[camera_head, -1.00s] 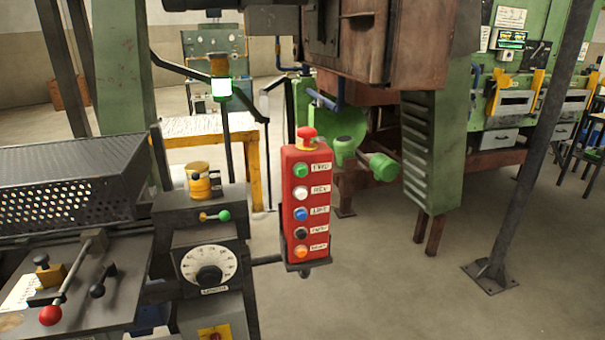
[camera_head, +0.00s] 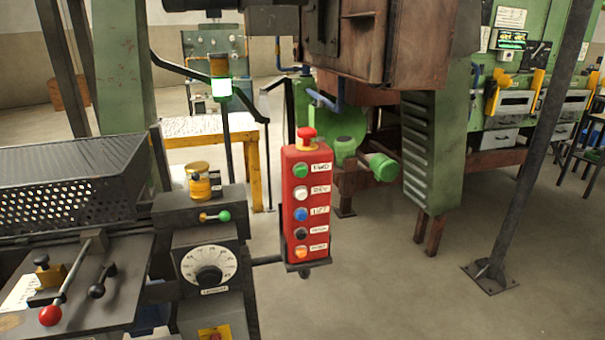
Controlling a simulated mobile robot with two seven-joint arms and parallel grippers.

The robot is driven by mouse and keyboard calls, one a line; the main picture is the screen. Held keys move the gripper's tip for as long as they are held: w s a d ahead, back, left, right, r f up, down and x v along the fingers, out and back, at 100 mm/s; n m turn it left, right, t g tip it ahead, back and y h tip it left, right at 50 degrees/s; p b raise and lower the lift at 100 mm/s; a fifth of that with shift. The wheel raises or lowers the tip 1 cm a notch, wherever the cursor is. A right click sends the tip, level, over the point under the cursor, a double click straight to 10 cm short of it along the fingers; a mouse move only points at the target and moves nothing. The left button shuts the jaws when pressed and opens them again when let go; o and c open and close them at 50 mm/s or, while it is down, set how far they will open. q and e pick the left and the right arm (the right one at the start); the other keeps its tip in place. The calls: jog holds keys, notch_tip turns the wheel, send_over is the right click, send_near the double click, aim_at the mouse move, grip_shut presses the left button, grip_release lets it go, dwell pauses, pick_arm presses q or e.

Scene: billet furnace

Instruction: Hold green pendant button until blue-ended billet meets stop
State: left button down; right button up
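The red pendant (camera_head: 307,204) hangs upright in the middle of the view. Its green button (camera_head: 300,171) is at the top of the button column, labelled FWD. White, blue, black and orange buttons sit below it, and a red mushroom button (camera_head: 307,134) is on top. Nothing touches the pendant's face. I see no blue-ended billet and cannot make out the stop. Neither of my grippers is in view.
A bench with a perforated guard (camera_head: 75,185), levers and a dial (camera_head: 208,270) stands at the left. A dark slanted post (camera_head: 525,150) stands at the right. The floor right of the pendant is clear.

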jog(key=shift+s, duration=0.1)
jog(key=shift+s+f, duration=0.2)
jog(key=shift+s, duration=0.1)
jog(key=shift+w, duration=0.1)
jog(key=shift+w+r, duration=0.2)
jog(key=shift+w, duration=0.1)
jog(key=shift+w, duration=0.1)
